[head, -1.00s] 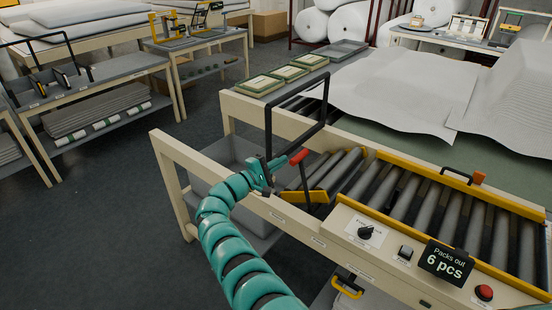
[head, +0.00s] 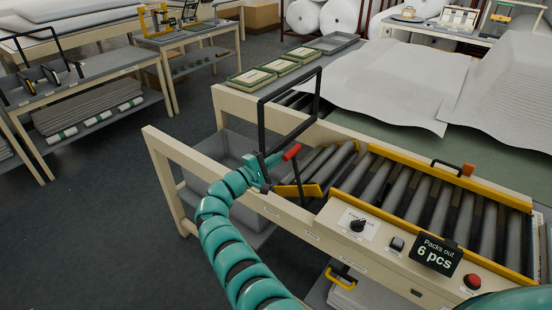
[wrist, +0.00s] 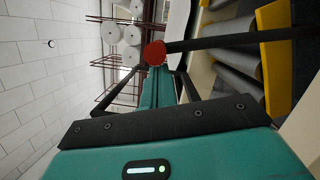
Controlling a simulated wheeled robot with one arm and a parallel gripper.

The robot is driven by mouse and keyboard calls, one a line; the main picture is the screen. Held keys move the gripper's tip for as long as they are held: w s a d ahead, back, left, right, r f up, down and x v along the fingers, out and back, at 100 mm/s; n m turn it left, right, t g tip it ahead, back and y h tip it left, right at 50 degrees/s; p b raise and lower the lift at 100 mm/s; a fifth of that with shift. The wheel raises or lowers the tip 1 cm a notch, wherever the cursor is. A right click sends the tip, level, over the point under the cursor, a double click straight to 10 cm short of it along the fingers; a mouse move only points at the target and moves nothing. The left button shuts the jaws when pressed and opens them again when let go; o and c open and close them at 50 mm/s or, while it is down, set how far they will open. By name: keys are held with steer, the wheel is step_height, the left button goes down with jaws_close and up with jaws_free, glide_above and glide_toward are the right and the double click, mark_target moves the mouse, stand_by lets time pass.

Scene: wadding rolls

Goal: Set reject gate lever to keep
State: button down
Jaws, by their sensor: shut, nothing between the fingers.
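The reject gate lever has a red handle (head: 292,152) on a dark rod beside the yellow gate plate (head: 298,191), at the left end of the roller bed. In the wrist view the red handle end (wrist: 154,54) shows just past my fingers, and its dark rod runs right to the yellow plate (wrist: 276,55). My teal gripper (head: 266,166) is immediately left of the red handle, shut and empty. I cannot tell whether it touches the handle. No keep or reject marking is readable by the lever.
A black frame (head: 290,110) rises close behind my gripper. A control panel with a black knob (head: 358,226), a red button (head: 473,281) and a "Packs out 6 pcs" sign (head: 436,253) is at right. Grey bins (head: 225,150) stand below. The floor at left is clear.

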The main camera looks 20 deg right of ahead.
steer(key=shift+s+d+r+m+p, duration=0.35)
steer(key=shift+s+d+p, duration=0.1)
steer(key=shift+s, duration=0.1)
steer(key=shift+s+d+r+m+p, duration=0.2)
steer(key=shift+s+d+m+p, duration=0.2)
steer(key=shift+s, duration=0.15)
steer(key=s+d+m+g+y+b, duration=0.1)
steer(key=s+d+m+b, duration=0.1)
steer(key=s+d+m, duration=0.3)
steer(key=s+d, duration=0.1)
steer(key=s, duration=0.2)
steer(key=shift+d+b, duration=0.2)
steer(key=shift+b, duration=0.1)
